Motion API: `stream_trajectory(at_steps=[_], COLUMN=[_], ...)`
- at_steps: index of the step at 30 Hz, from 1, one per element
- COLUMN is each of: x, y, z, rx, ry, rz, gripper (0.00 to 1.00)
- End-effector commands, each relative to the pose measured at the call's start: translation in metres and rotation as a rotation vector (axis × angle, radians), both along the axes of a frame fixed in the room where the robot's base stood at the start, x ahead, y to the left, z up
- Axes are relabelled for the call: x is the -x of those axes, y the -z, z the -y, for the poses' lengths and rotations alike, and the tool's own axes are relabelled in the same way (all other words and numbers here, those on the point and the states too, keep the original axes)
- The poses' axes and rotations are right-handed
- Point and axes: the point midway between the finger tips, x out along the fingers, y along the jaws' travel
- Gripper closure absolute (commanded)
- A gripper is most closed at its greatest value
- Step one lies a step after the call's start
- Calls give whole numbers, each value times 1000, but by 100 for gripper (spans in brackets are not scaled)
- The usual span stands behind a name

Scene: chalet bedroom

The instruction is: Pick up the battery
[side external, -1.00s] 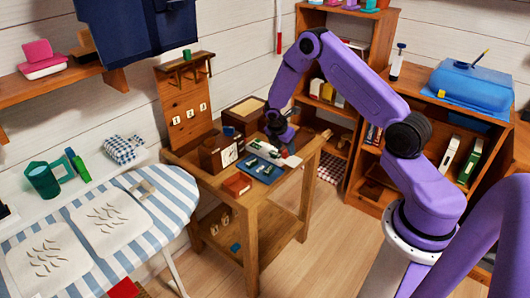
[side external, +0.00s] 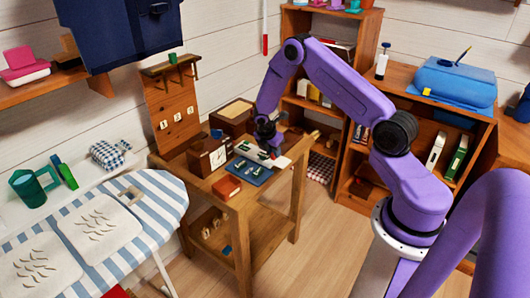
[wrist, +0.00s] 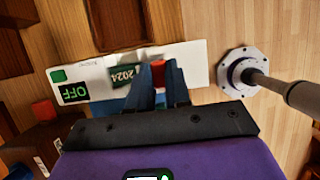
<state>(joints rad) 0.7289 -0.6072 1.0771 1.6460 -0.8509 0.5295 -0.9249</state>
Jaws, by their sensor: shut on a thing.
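My gripper (side external: 269,147) is low over the right part of the wooden table (side external: 240,203), behind the blue tray (side external: 250,172). In the wrist view, the dark fingers (wrist: 158,76) are close together. A small red thing, which I take for the battery (wrist: 157,71), shows at the fingertips. The fingers are shut on it and hide most of it. In the side view it is too small to make out clearly.
A white strip with a green "2024" label and an "OFF" sign (wrist: 75,94) lies beyond the fingers in the wrist view. Shelves (side external: 312,97) rise behind.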

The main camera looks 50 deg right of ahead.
Motion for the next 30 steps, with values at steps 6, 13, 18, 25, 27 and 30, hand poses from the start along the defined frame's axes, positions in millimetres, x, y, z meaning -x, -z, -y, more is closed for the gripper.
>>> stream_trajectory(at_steps=[6,13,18,25,27,30], x=[-1,4,20,46,58,76], y=[-12,-38,-59,-92,-97,-106], z=[0,-2,-9,-20,-26,-33], rx=[1,0,1,1,1,0], ry=[2,0,-1,-1,-3,-3], rz=[3,2,3,4,1,2], gripper=[100,100,100,100,100,100])
